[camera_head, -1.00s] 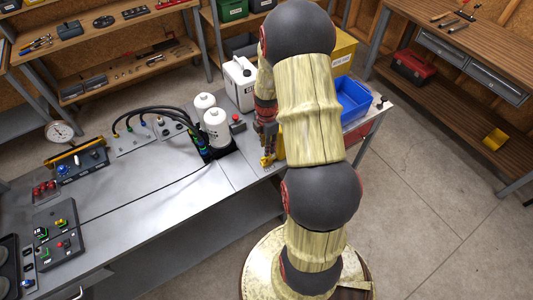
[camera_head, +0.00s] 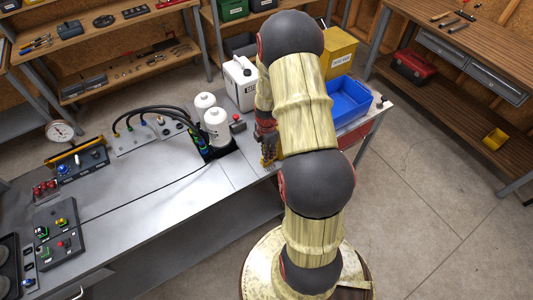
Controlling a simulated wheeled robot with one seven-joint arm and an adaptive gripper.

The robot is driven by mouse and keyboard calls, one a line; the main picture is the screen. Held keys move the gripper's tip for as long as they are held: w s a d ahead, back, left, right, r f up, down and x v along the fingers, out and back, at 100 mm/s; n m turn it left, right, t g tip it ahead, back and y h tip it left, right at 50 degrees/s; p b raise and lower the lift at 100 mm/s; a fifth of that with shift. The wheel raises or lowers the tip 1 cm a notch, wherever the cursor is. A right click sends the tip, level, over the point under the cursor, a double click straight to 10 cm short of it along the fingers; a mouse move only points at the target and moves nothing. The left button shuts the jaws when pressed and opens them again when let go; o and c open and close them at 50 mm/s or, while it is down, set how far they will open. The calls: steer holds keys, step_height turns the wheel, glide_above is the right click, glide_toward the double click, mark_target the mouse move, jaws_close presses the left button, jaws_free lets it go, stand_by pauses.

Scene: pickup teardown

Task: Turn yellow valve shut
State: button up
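My gripper (camera_head: 268,154) points down over the front part of the metal bench, right of the two white canisters. My arm covers part of that area. A small yellow piece (camera_head: 268,162) shows at the gripper's lower end; I cannot tell whether it is the yellow valve or part of the gripper, nor whether the fingers touch or hold anything. The finger opening is too small and too hidden to read. A small yellow knob (camera_head: 60,222) sits on a dark control box at the left; I cannot tell whether it is a valve.
White canisters (camera_head: 217,128) with black hoses (camera_head: 158,109) stand left of my gripper. A white jug (camera_head: 240,82) is behind them, and a blue bin (camera_head: 349,98) is to the right. A gauge (camera_head: 60,131) stands at far left. The bench middle (camera_head: 160,195) is clear.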

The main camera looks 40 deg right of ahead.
jaws_close()
steer(key=shift+m, duration=0.4)
steer(key=shift+m+b, duration=0.85)
steer(key=shift+m, duration=1.75)
steer(key=shift+o, duration=1.6)
jaws_free()
steer(key=shift+o, duration=0.4)
step_height(320, 180, up, 12)
